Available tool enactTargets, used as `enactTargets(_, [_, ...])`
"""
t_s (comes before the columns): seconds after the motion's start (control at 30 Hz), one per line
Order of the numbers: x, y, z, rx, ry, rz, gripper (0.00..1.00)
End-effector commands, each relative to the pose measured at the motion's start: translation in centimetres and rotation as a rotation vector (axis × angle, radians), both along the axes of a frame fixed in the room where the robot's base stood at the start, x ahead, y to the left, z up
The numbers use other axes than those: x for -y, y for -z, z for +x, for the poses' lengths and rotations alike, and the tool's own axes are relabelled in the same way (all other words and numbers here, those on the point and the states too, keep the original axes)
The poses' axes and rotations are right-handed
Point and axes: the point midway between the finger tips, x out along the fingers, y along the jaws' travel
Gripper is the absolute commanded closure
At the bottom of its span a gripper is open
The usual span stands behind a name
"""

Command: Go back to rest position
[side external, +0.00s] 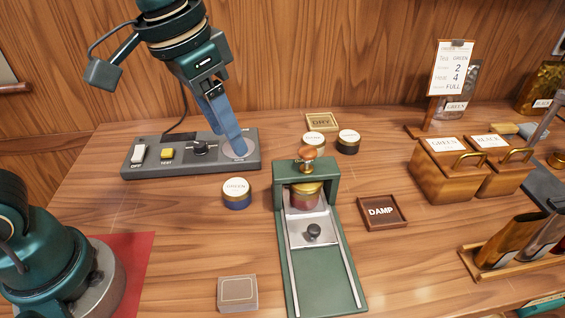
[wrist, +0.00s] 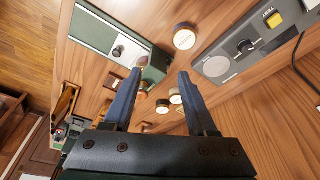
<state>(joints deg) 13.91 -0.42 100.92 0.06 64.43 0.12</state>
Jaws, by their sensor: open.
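My gripper (side external: 236,150) is open and empty, with its blue fingers pointing down above the right end of the grey control panel (side external: 185,160), near a pale round disc there. In the wrist view the two fingers (wrist: 160,76) stand apart with nothing between them. I cannot tell whether a fingertip touches the panel. The green press (side external: 278,185) stands to the right, with a brass-topped reddish piece (side external: 305,193) under its knob and a metal slide in front. A tin labelled GREEN (side external: 236,198) sits between panel and press.
Two small tins (side external: 314,139) (side external: 348,146) stand behind the press near a DRY plaque (side external: 321,121). A DAMP tray (side external: 382,224) lies to its right. Wooden GREEN (side external: 445,180) and BLACK (side external: 499,182) boxes and an order card (side external: 451,68) stand at right. A square block (side external: 237,293) lies in front.

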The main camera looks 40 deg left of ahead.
Motion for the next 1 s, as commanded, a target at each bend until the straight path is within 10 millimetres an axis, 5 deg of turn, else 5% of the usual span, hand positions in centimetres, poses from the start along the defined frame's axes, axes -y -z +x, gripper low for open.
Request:
enactTargets(0.2, [-3.6, -0.3, -4.5, 0.106, -0.114, -0.021, 0.42])
enactTargets(0.5, [-6.1, 1.9, -8.9, 0.209, -0.225, -0.03, 0.42])
enactTargets(1.0, [-6.4, 2.6, -9.6, 0.227, -0.244, -0.03, 0.42])
